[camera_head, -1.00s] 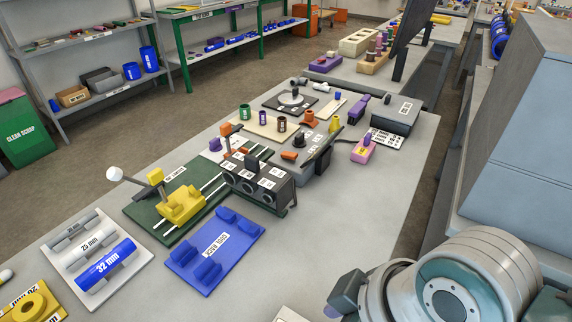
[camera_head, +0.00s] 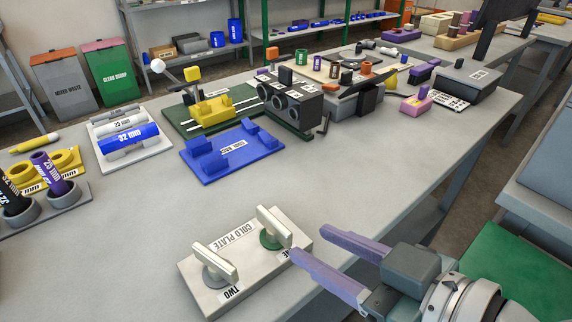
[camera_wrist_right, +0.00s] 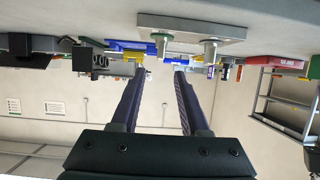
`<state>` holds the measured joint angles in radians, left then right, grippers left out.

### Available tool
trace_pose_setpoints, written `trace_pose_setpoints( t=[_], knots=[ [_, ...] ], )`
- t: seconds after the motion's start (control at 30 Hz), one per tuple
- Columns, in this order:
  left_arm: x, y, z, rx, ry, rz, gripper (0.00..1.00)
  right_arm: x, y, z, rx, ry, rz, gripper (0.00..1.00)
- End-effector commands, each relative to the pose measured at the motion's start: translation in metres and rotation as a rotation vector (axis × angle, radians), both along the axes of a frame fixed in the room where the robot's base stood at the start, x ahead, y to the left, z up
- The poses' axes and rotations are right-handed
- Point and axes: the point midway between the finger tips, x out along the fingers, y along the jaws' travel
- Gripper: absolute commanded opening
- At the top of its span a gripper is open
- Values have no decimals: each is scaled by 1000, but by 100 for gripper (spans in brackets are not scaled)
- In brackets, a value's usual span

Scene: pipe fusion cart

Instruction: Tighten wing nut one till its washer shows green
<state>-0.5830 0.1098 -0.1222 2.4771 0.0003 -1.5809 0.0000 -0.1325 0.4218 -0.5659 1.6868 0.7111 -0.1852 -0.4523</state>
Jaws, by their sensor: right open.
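The pale cold plate (camera_head: 205,290) lies near the table's front edge in the head view, with two wing nuts on it. Wing nut one (camera_head: 273,224) has pale wings, and the washer under it (camera_head: 271,240) shows green. Its label is partly covered. Wing nut two (camera_head: 217,262) has a grey washer. My right gripper (camera_head: 307,243) has long purple fingers. It is open and empty, its tips just right of wing nut one, apart from it. In the right wrist view the plate (camera_wrist_right: 190,20) appears upside down, with wing nut one (camera_wrist_right: 161,44) beyond the spread fingers. My left gripper is out of view.
A blue fixture (camera_head: 225,150) and a green-based clamp (camera_head: 205,112) stand behind the plate. The tabletop around the plate is mostly clear.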

Motion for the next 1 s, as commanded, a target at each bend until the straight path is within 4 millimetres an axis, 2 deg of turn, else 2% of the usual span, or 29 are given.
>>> trace_pose_setpoints(
  t=[0.3, 0.5, 0.87, 1.0],
  knots=[
    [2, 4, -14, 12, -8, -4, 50, 43, 33, -22, 1, -2, -1, 45],
    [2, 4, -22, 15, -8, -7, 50, 62, 49, -32, -1, -1, 0, 45],
    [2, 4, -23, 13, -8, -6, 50, 68, 53, -33, -2, 0, 1, 45],
    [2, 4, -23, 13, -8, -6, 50, 68, 53, -33, -2, 0, 1, 33]
  ],
)
